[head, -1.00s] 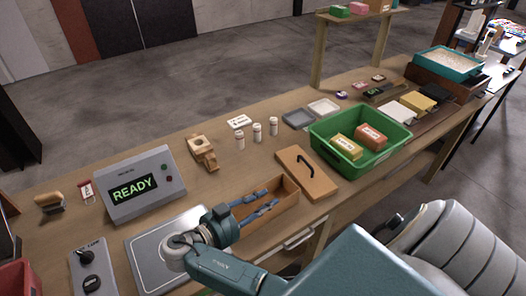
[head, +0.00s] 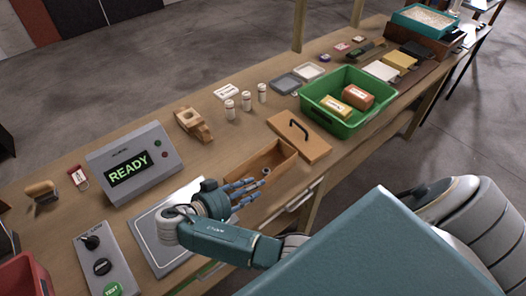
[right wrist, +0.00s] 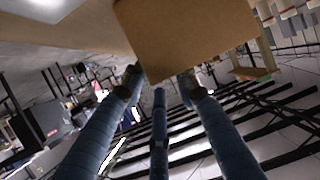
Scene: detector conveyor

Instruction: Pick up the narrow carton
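I cannot tell for sure which is the narrow carton; the yellow one looks slimmer. My right gripper (head: 247,190) is at the near left end of an open wooden box (head: 283,168), well left of the bin. Its fingers are spread and empty. In the right wrist view the spread fingers (right wrist: 160,85) point at a plain brown panel (right wrist: 185,35). My left gripper is not in view.
A wooden lid (head: 312,145) with a black handle lies between box and bin. A grey console (head: 135,163) reading READY, a metal plate (head: 160,245) and a knob panel (head: 107,262) are at left.

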